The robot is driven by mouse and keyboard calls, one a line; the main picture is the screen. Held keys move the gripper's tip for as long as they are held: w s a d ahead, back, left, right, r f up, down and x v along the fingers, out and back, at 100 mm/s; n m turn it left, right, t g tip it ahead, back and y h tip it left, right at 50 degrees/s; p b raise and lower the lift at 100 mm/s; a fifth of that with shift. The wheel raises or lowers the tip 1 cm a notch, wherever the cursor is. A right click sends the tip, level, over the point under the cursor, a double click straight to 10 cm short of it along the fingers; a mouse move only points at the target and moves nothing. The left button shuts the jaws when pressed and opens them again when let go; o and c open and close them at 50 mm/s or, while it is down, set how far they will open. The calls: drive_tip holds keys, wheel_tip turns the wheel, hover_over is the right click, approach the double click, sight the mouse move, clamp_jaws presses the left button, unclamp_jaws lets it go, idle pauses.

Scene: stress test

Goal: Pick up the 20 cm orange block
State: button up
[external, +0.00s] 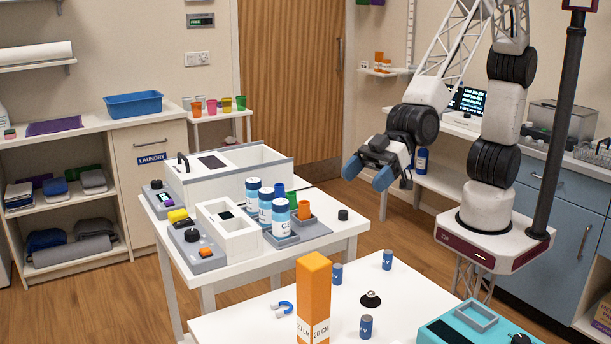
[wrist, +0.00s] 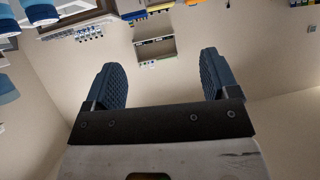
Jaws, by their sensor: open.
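The orange block (external: 315,290) stands upright on the near white table, with a white band marked "20 CM" around its lower part. Its foot is cut off by the bottom edge of the external view. My gripper (external: 367,174) is in the air above and behind the block, up and to its right in the picture, well apart from it. The wrist view shows both blue fingers (wrist: 160,80) spread wide with nothing between them. The block does not show in the wrist view.
Near the block are blue cylinders (external: 387,260), a black knob-like piece (external: 370,299), a blue magnet (external: 285,307) and a teal device (external: 455,328). A second white table (external: 345,235) behind holds bottles (external: 265,207) and boxes. The air around my gripper is clear.

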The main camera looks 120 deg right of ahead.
drive_tip(key=w+a+f+t, duration=0.3)
drive_tip(key=w+a+f, duration=0.2)
drive_tip(key=w, duration=0.2)
drive_tip(key=t, duration=0.3)
approach(314, 279)
drive_tip(key=d+f, duration=0.2)
drive_tip(key=shift+w+r, duration=0.2)
drive_tip(key=shift+r, duration=0.1)
drive_tip(key=shift+w, duration=0.1)
drive_tip(key=shift+w+a, duration=0.15)
drive_tip(key=shift+w, duration=1.05)
drive_tip(key=shift+w+f, duration=0.2)
drive_tip(key=shift+w, duration=2.4)
